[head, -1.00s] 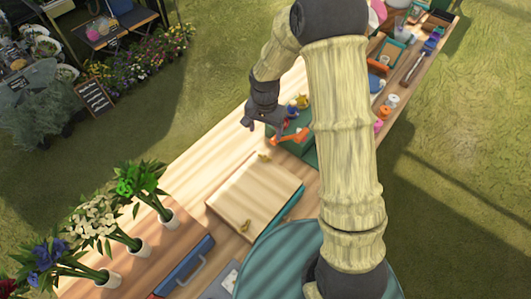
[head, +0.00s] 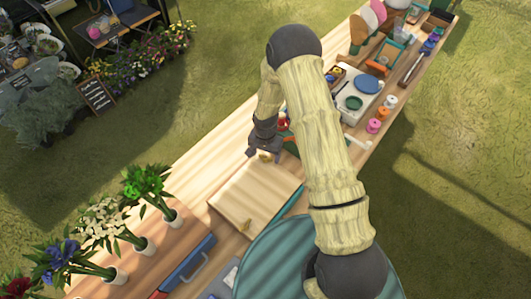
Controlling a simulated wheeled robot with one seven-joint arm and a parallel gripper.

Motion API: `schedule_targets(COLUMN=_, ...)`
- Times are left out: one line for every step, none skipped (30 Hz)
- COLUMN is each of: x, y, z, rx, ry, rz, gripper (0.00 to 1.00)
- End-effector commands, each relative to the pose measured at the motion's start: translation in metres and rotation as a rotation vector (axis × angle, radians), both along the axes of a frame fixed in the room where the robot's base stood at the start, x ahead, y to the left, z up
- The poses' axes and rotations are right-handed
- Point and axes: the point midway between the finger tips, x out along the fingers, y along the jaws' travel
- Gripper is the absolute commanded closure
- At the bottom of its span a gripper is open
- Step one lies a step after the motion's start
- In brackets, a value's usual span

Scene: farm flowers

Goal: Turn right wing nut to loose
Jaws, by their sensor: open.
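The wooden press board (head: 252,195) lies on the long table, with a green edge showing at its right side. One small brass wing nut (head: 265,157) sits at its far end, further right in the picture. A second brass wing nut (head: 245,226) sits near its near end. My gripper (head: 265,154) is open, pointing down at the far wing nut, with its dark fingers close around or just above it. I cannot tell whether they touch it. My arm hides part of the table to the right of the board.
Flowers in white pots (head: 145,245) stand at the near left. A teal round surface (head: 285,255) is in front. Spools (head: 374,126) and a white tray (head: 352,100) lie further along the table. The table left of the board is clear.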

Motion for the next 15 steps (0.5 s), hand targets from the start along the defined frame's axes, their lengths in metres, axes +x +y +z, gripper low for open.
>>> schedule_targets(x=-0.0001, y=0.0000, z=-0.0025, rx=-0.001, ry=0.000, rz=0.001, gripper=0.29)
schedule_targets(x=-0.0001, y=0.0000, z=-0.0040, rx=0.000, ry=0.000, rz=0.001, gripper=0.29)
schedule_targets(x=0.0000, y=0.0000, z=-0.0054, rx=0.000, ry=0.000, rz=0.001, gripper=0.29)
schedule_targets(x=0.0001, y=0.0000, z=-0.0061, rx=0.000, ry=-0.001, rz=0.001, gripper=0.29)
schedule_targets(x=0.0003, y=0.0001, z=-0.0065, rx=0.000, ry=-0.001, rz=0.001, gripper=0.29)
schedule_targets(x=0.0003, y=0.0000, z=-0.0067, rx=0.000, ry=-0.001, rz=0.001, gripper=0.29)
schedule_targets(x=0.0003, y=0.0000, z=-0.0067, rx=0.000, ry=-0.001, rz=0.001, gripper=0.29)
schedule_targets(x=0.0003, y=0.0000, z=-0.0067, rx=0.000, ry=-0.001, rz=0.001, gripper=0.29)
schedule_targets(x=0.0003, y=0.0000, z=-0.0067, rx=0.000, ry=-0.001, rz=0.001, gripper=0.29)
schedule_targets(x=0.0003, y=0.0000, z=-0.0066, rx=0.000, ry=-0.001, rz=0.001, gripper=0.29)
schedule_targets(x=0.0003, y=0.0001, z=-0.0066, rx=0.000, ry=-0.001, rz=0.001, gripper=0.29)
schedule_targets(x=0.0003, y=0.0001, z=-0.0066, rx=0.000, ry=-0.001, rz=0.001, gripper=0.35)
schedule_targets(x=0.0002, y=0.0000, z=-0.0066, rx=0.000, ry=-0.001, rz=0.001, gripper=0.41)
schedule_targets(x=0.0002, y=0.0000, z=-0.0065, rx=0.000, ry=-0.001, rz=0.001, gripper=0.47)
schedule_targets(x=0.0002, y=0.0000, z=-0.0065, rx=0.000, ry=-0.001, rz=0.001, gripper=0.55)
